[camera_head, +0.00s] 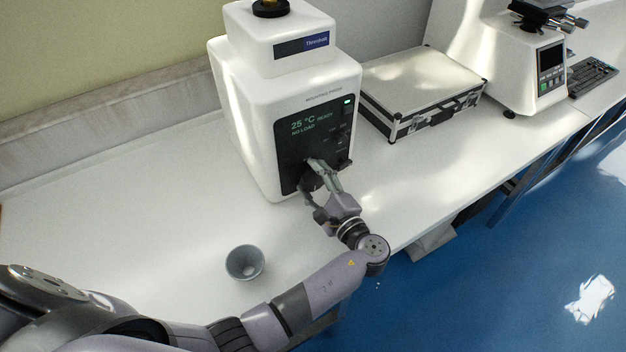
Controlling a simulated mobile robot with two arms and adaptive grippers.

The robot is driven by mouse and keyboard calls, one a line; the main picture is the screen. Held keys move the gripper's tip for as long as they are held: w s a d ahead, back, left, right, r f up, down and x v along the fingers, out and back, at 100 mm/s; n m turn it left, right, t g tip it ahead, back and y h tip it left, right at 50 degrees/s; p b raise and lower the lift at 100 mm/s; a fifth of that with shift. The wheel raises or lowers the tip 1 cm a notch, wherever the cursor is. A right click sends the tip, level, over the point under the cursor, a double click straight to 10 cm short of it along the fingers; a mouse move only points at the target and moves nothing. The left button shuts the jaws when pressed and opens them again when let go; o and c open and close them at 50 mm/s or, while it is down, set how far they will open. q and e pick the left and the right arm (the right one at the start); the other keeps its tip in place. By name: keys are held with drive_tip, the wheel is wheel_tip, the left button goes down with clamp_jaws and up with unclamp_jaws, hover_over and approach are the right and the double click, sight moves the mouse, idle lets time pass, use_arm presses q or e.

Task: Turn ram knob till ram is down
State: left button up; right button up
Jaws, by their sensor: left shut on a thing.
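The white mounting press (245,110) stands on the bench, with a black front panel (290,146) that reads 25 °C, READY and NO LOAD. A green light shows at the panel's upper right. My left gripper (314,176) is at the lower part of this panel, its fingers shut on a dark knob there. The fingers cover most of the knob, so its angle cannot be told. The ram itself cannot be made out. My right gripper is out of view.
A grey cup (245,262) stands on the bench (150,215) left of my left forearm. A silver case (420,82) lies right of the press. A white tester (510,70) and a keyboard (592,76) are further right. The bench left of the press is clear.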

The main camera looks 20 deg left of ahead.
sight(305, 141)
use_arm(q)
drive_tip(key=o, duration=1.2)
drive_tip(key=shift+c, duration=0.2)
wheel_tip(305, 141, up, 9)
drive_tip(key=shift+r, duration=0.1)
drive_tip(key=shift+d+r, duration=0.2)
drive_tip(key=shift+r, duration=0.05)
drive_tip(key=shift+w+r, duration=0.1)
drive_tip(key=shift+r, duration=0.05)
drive_tip(key=shift+a, duration=0.25)
